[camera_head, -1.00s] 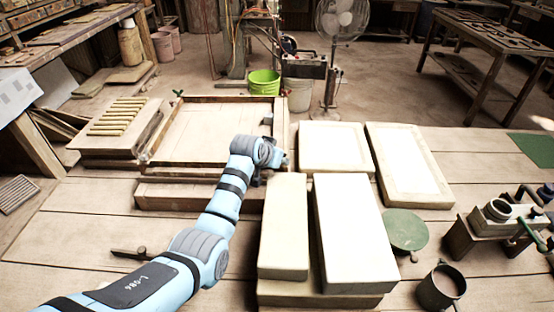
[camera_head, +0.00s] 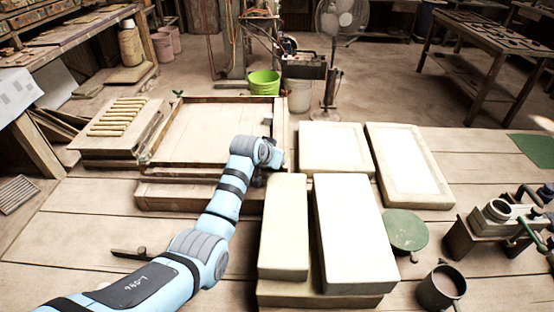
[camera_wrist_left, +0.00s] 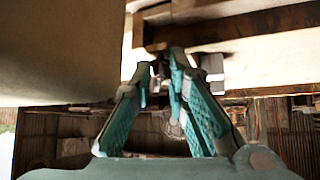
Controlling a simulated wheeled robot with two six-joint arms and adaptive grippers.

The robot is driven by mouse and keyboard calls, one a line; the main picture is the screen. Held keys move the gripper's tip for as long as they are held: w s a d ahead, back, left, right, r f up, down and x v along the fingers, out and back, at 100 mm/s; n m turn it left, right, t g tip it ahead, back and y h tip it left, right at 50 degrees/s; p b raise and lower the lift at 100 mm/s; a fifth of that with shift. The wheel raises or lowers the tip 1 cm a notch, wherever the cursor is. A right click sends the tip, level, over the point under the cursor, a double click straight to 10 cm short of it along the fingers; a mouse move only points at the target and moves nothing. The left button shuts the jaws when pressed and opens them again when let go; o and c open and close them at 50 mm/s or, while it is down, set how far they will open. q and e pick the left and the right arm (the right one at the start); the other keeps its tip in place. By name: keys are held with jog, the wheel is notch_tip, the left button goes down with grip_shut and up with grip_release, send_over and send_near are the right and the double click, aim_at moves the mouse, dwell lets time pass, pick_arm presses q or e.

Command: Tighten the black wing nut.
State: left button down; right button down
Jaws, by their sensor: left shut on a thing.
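The wooden frame (camera_head: 283,130) of the tile press lies flat on the bench. My left arm reaches to its near right corner, and my left gripper (camera_head: 260,178) is there, mostly hidden behind my wrist and a pale block. In the left wrist view my left gripper (camera_wrist_left: 163,62) has its teal fingers close together on a small dark thing (camera_wrist_left: 158,70), which looks like the black wing nut. Its wings cannot be made out, nor how far it sits on its bolt. My right gripper is in neither view.
Pale blocks (camera_head: 345,235) stand close to the right of my left gripper; one fills the wrist view's upper left (camera_wrist_left: 60,50). A mug (camera_head: 440,288) stands at the front right.

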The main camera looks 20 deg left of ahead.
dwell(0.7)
pick_arm(q)
jog(key=c, duration=1.6)
grip_release()
jog(key=shift+o, duration=0.2)
jog(key=v, duration=1.2)
jog(key=shift+f, duration=0.1)
